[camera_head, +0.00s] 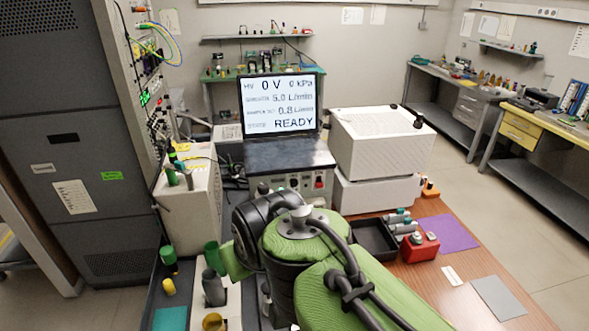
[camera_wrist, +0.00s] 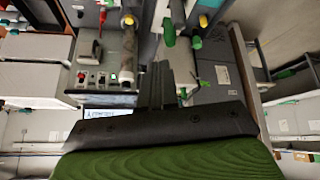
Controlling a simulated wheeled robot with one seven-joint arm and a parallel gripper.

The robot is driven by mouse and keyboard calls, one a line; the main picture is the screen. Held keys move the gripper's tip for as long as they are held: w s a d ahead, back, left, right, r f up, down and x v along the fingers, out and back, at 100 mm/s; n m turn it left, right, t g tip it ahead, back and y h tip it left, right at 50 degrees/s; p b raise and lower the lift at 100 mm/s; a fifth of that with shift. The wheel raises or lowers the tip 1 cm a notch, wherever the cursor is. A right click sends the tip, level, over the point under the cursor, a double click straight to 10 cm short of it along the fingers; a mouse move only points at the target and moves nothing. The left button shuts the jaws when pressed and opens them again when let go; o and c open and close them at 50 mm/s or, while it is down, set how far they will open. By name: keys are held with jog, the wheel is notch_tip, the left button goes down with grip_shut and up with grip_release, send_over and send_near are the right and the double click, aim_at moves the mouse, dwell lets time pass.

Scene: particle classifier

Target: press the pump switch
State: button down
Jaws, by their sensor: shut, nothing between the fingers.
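The front panel of the instrument under the laptop shows in the head view, with a red switch (camera_head: 320,181) at its right. In the wrist view, which appears turned over, a panel (camera_wrist: 92,88) at the left carries small red and dark controls and a lit green one (camera_wrist: 113,76). I cannot read labels, so I cannot tell which control is the pump switch. My gripper (camera_wrist: 166,66) is shut and empty, its dark fingers reaching up the picture to the right of that panel. In the head view my green arm hides the gripper.
The laptop (camera_head: 278,103) reads 0 V, 0 kPa and READY. A white box (camera_head: 380,140) stands right of it. A black tray (camera_head: 373,240) and red box (camera_head: 420,247) lie on the wooden bench. Bottles and a beige unit (camera_head: 188,210) crowd the left.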

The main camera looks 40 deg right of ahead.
jog(key=w+d+m, duration=0.1)
jog(key=w+d, duration=0.4)
jog(key=w, duration=0.3)
jog(key=m+t+h+p, duration=0.2)
jog(key=m+h, duration=0.1)
jog(key=m, duration=0.1)
send_near(296, 180)
jog(key=v, duration=0.4)
jog(key=shift+w+r, duration=0.15)
jog(key=shift+r, duration=0.1)
jog(key=p+x, duration=0.1)
jog(key=x, duration=0.9)
jog(key=shift+f+p, duration=0.1)
jog(key=shift+p, duration=0.2)
jog(key=shift+f, duration=0.15)
